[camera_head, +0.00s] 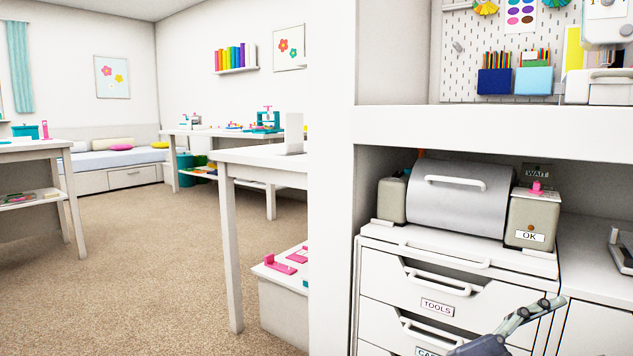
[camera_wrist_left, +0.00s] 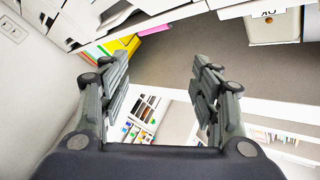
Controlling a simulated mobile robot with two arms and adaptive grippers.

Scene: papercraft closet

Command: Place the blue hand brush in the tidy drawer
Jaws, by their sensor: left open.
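I cannot make out the blue hand brush in either view. No label reading tidy is legible. A white drawer unit (camera_head: 385,270) stands under the closet shelf. Its upper drawer is labelled TOOLS (camera_head: 437,307), and the label of the drawer below is partly hidden. My left gripper (camera_head: 527,316) is in front of the unit's lower right part. In the left wrist view my left gripper (camera_wrist_left: 162,72) is open, with nothing between its fingers. My right gripper is not in view.
A grey rounded machine (camera_head: 458,205) and a box marked OK (camera_head: 532,217) stand on the unit. A thick white shelf (camera_head: 490,130) is above, and a white post (camera_head: 332,180) is at left. Yellow (camera_wrist_left: 122,46) and pink (camera_wrist_left: 153,29) shapes show past the left finger. The carpet (camera_head: 150,270) is open.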

